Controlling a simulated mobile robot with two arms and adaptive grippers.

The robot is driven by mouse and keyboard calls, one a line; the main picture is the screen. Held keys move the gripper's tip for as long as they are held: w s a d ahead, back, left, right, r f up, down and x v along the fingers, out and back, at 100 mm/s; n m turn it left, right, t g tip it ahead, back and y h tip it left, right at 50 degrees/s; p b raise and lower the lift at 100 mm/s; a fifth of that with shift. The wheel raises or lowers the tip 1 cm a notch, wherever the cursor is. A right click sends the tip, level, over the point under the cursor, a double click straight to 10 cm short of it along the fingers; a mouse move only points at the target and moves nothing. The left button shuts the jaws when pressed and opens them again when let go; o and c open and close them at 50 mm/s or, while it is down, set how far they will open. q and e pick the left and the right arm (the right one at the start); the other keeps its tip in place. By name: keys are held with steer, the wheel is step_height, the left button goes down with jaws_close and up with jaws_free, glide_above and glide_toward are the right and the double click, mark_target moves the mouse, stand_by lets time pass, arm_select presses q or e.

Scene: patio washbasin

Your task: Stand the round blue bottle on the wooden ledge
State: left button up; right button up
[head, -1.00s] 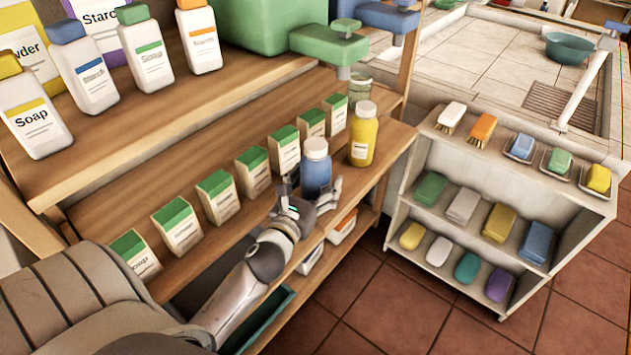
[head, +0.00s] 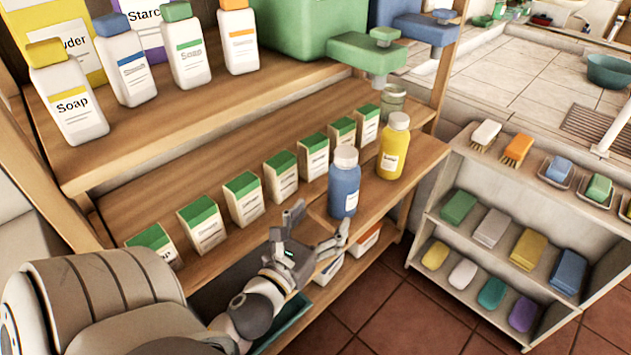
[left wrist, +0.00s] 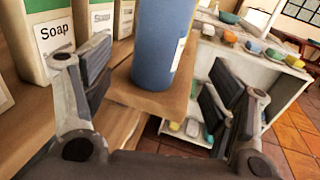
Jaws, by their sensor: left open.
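The round blue bottle (head: 344,186) with a white cap stands upright on the wooden ledge (head: 395,178), close to its front edge, beside a yellow bottle (head: 393,147). My left gripper (head: 315,232) is open and empty, just in front of and below the blue bottle. In the left wrist view the blue bottle (left wrist: 163,40) stands on the ledge beyond my spread fingers (left wrist: 155,92), apart from them. Its top is cut off in that view. My right gripper is not in view.
A row of green-topped soap boxes (head: 243,198) stands behind and left of the bottle. Soap bottles (head: 67,98) stand on the shelf above. A low white rack (head: 440,222) with sponges and brushes stands at the right. Tiled floor lies between.

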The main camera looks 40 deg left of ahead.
arm_select(q)
steer(key=shift+s+d, duration=0.15)
steer(key=shift+s, duration=0.75)
steer(key=s+d+f+n+g+h+p, duration=0.1)
steer(key=s+d+f+n+g, duration=0.3)
steer(key=f, duration=0.8)
steer(key=a+f+n+g+h+p, duration=0.1)
steer(key=f+n+g, duration=0.1)
steer(key=f+n, duration=0.7)
steer(key=s+d+f+n+g+p, duration=0.1)
steer(key=s+d+f+n+g, duration=0.15)
steer(key=f, duration=1.15)
steer(key=s+f+n+g+p, duration=0.1)
steer(key=s+f+n+g, duration=0.3)
steer(key=s+f+n, duration=0.4)
steer(key=s+d+f+n+g+h+p, duration=0.1)
steer(key=s+f+n+g, duration=0.3)
steer(key=s, duration=1.3)
step_height(320, 180, down, 6)
steer(key=n, duration=0.4)
steer(key=shift+d, duration=0.2)
